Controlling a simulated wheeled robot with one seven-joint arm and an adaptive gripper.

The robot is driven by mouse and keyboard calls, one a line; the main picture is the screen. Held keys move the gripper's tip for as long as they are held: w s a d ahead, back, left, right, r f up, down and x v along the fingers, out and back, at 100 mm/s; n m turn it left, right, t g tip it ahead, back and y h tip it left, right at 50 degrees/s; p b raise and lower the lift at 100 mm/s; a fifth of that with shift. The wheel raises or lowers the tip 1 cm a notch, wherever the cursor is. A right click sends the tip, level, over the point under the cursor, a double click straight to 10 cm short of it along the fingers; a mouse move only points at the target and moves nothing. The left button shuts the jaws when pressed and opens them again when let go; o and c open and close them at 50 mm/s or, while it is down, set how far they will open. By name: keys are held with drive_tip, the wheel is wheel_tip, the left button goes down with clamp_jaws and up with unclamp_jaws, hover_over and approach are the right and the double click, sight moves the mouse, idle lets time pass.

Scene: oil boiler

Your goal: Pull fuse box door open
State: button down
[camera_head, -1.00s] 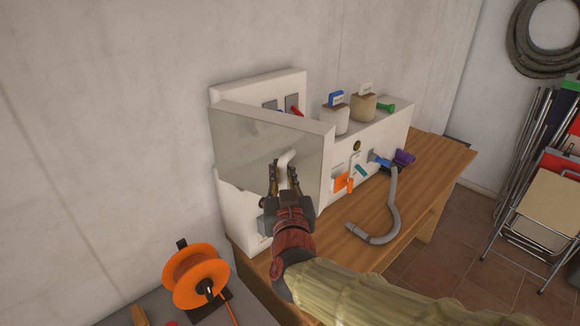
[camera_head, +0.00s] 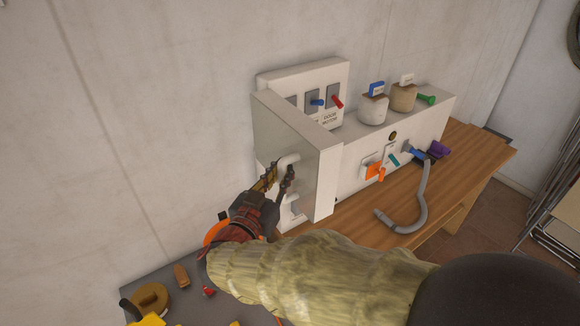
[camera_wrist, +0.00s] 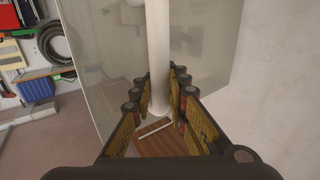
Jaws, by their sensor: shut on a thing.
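The fuse box door (camera_head: 305,155) is a translucent panel with a white frame, swung partly out from the fuse box (camera_head: 343,80). Switches with blue and red levers show behind it. My gripper (camera_head: 279,179) is shut on the door's white handle (camera_head: 289,160). In the wrist view the white handle (camera_wrist: 157,60) runs down between the fingers of my gripper (camera_wrist: 162,90), with the clear panel (camera_wrist: 210,45) behind it. The door's hinge is hidden.
A wooden table (camera_head: 465,160) bears a white box with an orange lever (camera_head: 373,170) and a grey hose (camera_head: 418,205). Two jars stand on top. A dark surface with tools (camera_head: 150,298) lies at lower left. A bare wall is behind.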

drive_tip(key=shift+s+a+f, duration=0.1)
drive_tip(key=shift+f, duration=0.05)
drive_tip(key=c, duration=2.2)
unclamp_jaws()
drive_tip(key=shift+o, duration=1.1)
drive_tip(key=shift+s, duration=0.15)
drive_tip(key=shift+o, duration=0.7)
drive_tip(key=shift+r, duration=0.2)
drive_tip(key=shift+a, duration=0.1)
drive_tip(key=v, duration=1.1)
drive_tip(key=shift+s, duration=0.4)
drive_tip(key=shift+a, duration=0.15)
